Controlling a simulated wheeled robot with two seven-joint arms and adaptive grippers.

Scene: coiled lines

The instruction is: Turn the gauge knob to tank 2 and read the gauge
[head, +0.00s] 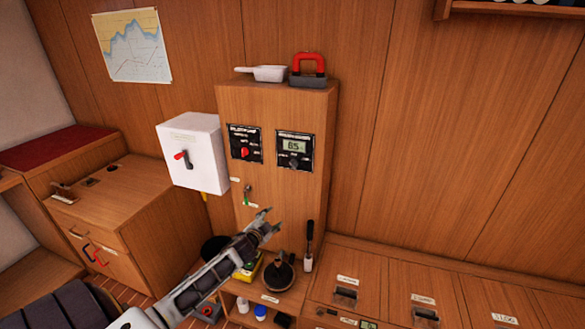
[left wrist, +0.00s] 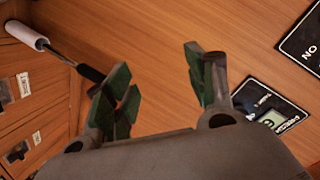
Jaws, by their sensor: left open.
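The gauge panel (head: 295,138) is a black plate on the upright wooden cabinet. It has a lit display (head: 294,146), which seems to read 65 or 85, and a small dark knob (head: 294,162) below. I cannot tell which tank the knob points to. My left gripper (head: 266,220) is open and empty, below the panel and apart from it. In the left wrist view its green-padded fingers (left wrist: 160,88) are spread, and the gauge panel (left wrist: 285,120) shows at the right, partly hidden by the gripper. My right gripper is not in view.
A second black panel with a red knob (head: 245,152) is left of the gauge. A white switch box (head: 195,138) juts out further left. A small key or lever (head: 247,192) hangs below. A black-handled brush (head: 309,245) and a dark round object (head: 279,273) stand on the ledge.

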